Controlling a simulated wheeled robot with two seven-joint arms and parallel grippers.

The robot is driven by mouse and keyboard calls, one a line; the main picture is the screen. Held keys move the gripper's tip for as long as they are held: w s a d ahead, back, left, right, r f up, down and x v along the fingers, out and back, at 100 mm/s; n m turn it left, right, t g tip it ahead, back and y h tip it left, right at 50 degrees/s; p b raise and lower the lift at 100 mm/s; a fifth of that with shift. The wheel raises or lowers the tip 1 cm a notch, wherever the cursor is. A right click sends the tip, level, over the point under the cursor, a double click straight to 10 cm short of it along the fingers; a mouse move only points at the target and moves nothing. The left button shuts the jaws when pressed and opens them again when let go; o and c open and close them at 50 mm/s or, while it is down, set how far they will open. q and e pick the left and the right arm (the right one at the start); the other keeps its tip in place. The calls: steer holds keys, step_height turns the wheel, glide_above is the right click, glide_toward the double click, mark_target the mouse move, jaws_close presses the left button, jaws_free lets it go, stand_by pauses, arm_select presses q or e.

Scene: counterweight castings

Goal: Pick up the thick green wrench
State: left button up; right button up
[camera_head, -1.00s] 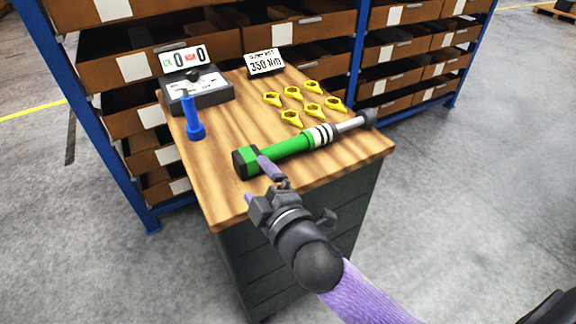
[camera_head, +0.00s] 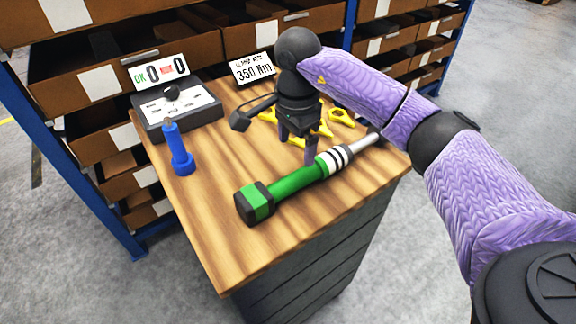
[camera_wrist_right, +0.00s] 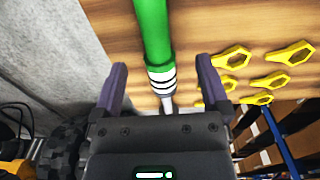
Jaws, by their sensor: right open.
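The thick green wrench (camera_head: 293,182) lies slantwise on the wooden bench top, with a black and green head at the near left and a white-banded collar and grey shaft toward the right. The gripper is open and holds nothing. My left gripper is out of view.
Yellow ring-shaped pieces (camera_head: 341,116) lie just behind the wrench, partly hidden by my arm. A blue tool (camera_head: 180,150) stands at the left before a dark tester box (camera_head: 178,112). A 350 Nm sign (camera_head: 252,68) stands at the back. The bench front is clear.

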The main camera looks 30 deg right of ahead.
mark_target(299, 173)
steer(key=f, duration=0.3)
steer(key=f+b, duration=0.1)
steer(key=f, duration=0.2)
steer(key=f+b, duration=0.1)
steer(key=f, duration=0.1)
steer(key=shift+s+d+f, duration=0.2)
steer(key=shift+s+f, duration=0.2)
steer(key=shift+f, duration=0.1)
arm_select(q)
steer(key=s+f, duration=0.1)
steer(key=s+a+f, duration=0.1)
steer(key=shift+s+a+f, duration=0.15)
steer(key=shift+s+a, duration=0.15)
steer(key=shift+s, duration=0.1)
arm_select(e)
steer(key=c, duration=0.7)
jaws_close()
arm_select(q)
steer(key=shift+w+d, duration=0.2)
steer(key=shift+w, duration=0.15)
